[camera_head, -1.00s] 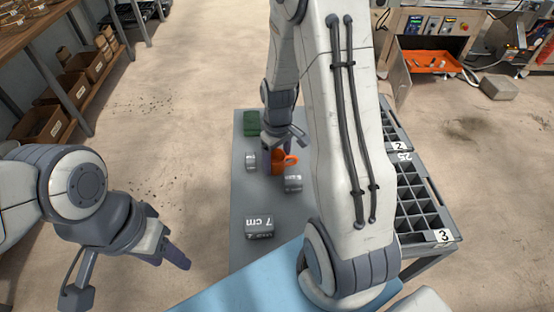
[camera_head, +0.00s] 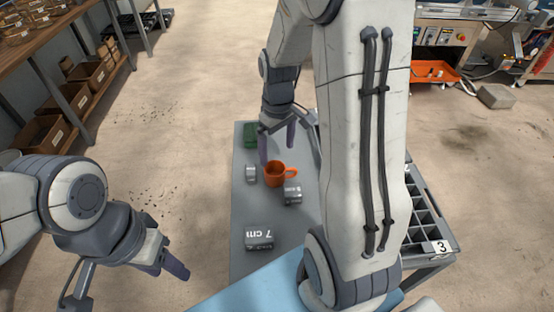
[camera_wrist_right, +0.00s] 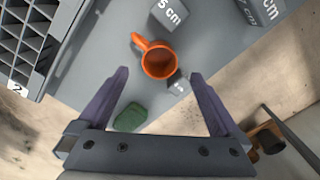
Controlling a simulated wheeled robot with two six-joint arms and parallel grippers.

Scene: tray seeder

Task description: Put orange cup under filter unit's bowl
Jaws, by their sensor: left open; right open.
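An orange cup (camera_head: 274,174) stands upright on the grey table, its handle toward the right in the head view. In the right wrist view the cup (camera_wrist_right: 160,63) lies just ahead of the fingertips, with its open top showing. My right gripper (camera_head: 278,150) is open and empty, on the far side of the cup and apart from it; its two fingers (camera_wrist_right: 158,75) show in the wrist view. My left gripper (camera_head: 124,286) is open and empty, off the table's left side. I cannot make out the filter unit or its bowl in these views.
Grey blocks stand close to the cup: a small one (camera_head: 251,174) and a 5 cm one (camera_head: 292,193). A 7 cm block (camera_head: 259,237) is nearer. A green object (camera_head: 249,134) lies at the far left. A compartment tray (camera_head: 440,233) is at right.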

